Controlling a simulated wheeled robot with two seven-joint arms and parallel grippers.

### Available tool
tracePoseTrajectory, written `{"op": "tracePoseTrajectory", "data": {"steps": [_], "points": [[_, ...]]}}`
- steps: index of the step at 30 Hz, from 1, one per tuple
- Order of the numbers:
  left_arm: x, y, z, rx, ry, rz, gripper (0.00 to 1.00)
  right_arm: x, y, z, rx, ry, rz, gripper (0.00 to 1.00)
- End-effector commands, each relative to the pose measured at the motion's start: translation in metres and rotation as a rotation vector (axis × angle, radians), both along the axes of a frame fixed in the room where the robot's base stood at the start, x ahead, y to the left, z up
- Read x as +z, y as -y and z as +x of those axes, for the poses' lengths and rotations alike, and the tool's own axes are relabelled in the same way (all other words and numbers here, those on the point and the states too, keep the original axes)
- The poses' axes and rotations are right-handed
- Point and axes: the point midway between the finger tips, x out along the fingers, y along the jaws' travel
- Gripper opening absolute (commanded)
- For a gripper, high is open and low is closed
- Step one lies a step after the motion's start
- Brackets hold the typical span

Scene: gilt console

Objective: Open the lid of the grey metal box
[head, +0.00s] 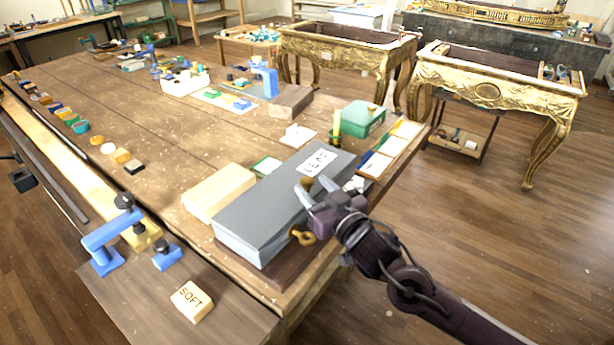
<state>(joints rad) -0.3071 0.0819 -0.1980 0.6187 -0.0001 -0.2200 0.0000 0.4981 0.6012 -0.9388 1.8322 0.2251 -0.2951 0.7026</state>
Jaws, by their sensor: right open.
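The grey metal box (262,214) lies near the right edge of the wooden workbench, on a dark wooden base. Its flat lid looks closed and carries a white label (317,163) with lettering. A brass-coloured catch or knob (303,236) shows on its near right side. My right gripper (314,190) is open, at the box's right edge, with its fingers over the lid's edge area. I cannot tell whether the fingers touch the lid. My left gripper is not in view.
A pale wood block (218,191) sits against the box's left side. A green box (362,119) and card tray (398,143) lie behind. Gilt consoles (497,90) stand beyond the bench.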

Motion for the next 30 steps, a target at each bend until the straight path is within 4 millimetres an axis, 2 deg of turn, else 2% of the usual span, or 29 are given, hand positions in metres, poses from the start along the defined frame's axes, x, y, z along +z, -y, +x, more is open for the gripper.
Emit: {"op": "tracePoseTrajectory", "data": {"steps": [2,5,13,17,27,30], "points": [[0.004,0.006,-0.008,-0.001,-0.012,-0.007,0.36,0.003,-0.007,0.011,0.0,0.001,0.001,0.45],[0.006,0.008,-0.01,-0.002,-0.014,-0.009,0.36,0.002,-0.013,0.02,0.001,0.001,0.001,0.45],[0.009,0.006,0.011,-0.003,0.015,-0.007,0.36,0.0,-0.017,0.028,0.0,0.0,0.0,0.45],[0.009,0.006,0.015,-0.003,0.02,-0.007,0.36,0.0,-0.017,0.027,0.0,0.001,-0.001,0.45],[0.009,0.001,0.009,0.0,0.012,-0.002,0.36,0.0,-0.017,0.027,0.0,0.001,-0.001,0.02],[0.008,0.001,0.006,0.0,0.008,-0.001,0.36,0.0,-0.017,0.027,0.0,0.001,-0.001,0.0]]}}
